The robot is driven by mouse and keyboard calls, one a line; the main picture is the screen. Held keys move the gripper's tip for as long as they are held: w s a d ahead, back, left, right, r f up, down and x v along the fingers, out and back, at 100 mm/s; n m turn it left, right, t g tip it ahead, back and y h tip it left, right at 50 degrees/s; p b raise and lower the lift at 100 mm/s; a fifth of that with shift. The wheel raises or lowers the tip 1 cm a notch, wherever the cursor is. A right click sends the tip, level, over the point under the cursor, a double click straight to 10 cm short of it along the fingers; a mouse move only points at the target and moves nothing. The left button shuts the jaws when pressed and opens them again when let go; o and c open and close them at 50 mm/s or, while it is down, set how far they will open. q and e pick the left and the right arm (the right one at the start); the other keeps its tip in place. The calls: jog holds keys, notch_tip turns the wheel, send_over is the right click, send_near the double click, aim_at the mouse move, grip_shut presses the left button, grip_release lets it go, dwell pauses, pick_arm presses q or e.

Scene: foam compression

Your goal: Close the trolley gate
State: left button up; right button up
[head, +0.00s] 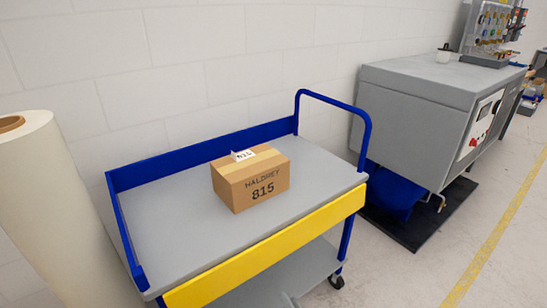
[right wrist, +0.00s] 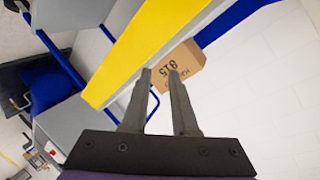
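The trolley has a grey deck (head: 180,225) and a blue frame (head: 200,153). Its gate is a yellow panel (head: 270,252) along the front edge. The deck edge shows above the panel, so the gate appears to hang down. In the right wrist view the yellow gate (right wrist: 140,50) crosses above and left of the fingers. My right gripper (right wrist: 160,73) has its two fingers apart with nothing between them. Its tips overlap the trolley edge in the picture; contact cannot be told. My left gripper is not in view.
A cardboard box (head: 250,180) marked 815 sits on the deck. A cream roll (head: 60,210) stands left of the trolley. A grey machine (head: 420,110) stands to the right on a black mat (head: 425,225). A white wall is behind; the floor at front right is clear.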

jog(key=s+d+f+n+g+h, duration=0.3)
jog(key=s+d+f+g, duration=0.1)
jog(key=s+d, duration=0.3)
jog(key=s+d+f+n+g+h, duration=0.2)
jog(key=s+d+f+g, duration=0.3)
jog(key=s, duration=0.3)
notch_tip(320, 180, up, 17)
jog(key=w+d+t+p, duration=0.1)
jog(key=p, duration=1.3)
jog(key=shift+w+d+r, duration=0.15)
jog(key=shift+w, duration=0.25)
jog(key=shift+w+r+p, duration=0.2)
jog(key=shift+r+p, duration=0.05)
jog(key=shift+p, duration=0.25)
jog(key=shift+c, duration=2)
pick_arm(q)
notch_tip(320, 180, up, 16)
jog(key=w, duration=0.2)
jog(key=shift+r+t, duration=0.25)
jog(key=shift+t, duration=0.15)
pick_arm(e)
jog(key=shift+s, duration=0.1)
grip_shut()
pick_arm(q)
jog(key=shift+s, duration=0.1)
